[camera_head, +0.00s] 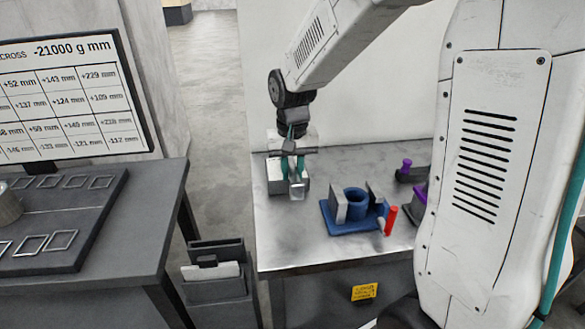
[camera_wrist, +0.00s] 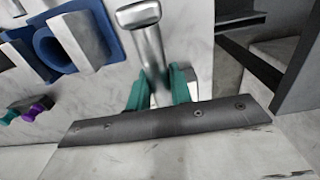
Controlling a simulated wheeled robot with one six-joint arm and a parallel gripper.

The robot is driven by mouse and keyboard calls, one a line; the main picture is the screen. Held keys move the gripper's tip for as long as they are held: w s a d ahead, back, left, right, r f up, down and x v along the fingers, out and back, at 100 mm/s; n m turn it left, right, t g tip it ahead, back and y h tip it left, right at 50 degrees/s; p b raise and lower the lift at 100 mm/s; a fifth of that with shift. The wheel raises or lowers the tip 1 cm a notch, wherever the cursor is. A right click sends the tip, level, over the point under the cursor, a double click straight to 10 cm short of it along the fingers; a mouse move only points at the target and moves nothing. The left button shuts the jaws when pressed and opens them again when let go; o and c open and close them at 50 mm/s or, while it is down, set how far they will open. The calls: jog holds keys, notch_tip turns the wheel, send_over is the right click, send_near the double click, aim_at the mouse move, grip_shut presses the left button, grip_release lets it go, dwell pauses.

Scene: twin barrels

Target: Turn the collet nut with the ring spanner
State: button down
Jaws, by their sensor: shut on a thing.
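My gripper (camera_head: 292,172), with teal fingers, is at the left part of the bench. It is shut on a silver metal tool, which I take to be the ring spanner (camera_head: 297,190). In the wrist view the spanner (camera_wrist: 150,48) runs between the teal fingers (camera_wrist: 160,88), its wider end beyond them. A blue fixture (camera_head: 345,227) with a round blue hollow part (camera_head: 356,202) between two grey blocks stands to the right, apart from the gripper. The fixture also shows at the upper left of the wrist view (camera_wrist: 50,48). I cannot make out the collet nut for certain.
A pale block (camera_head: 274,178) stands beside the gripper. A red cylinder (camera_head: 391,219) is at the fixture's right front. Purple-topped dark pieces (camera_head: 407,165) stand behind it, partly hidden by my arm. The bench's front left (camera_head: 287,240) is clear. A dark desk (camera_head: 120,225) stands left across a gap.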

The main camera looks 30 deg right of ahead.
jog(key=shift+f, duration=0.15)
dwell(0.4)
jog(key=shift+w+a+m, duration=0.25)
jog(key=shift+a+m, duration=0.25)
jog(key=shift+w+a+m, duration=0.2)
jog(key=shift+a+m, duration=0.3)
jog(key=shift+w+a+m, duration=0.6)
jog(key=shift+a+m, duration=0.3)
jog(key=shift+m, duration=0.1)
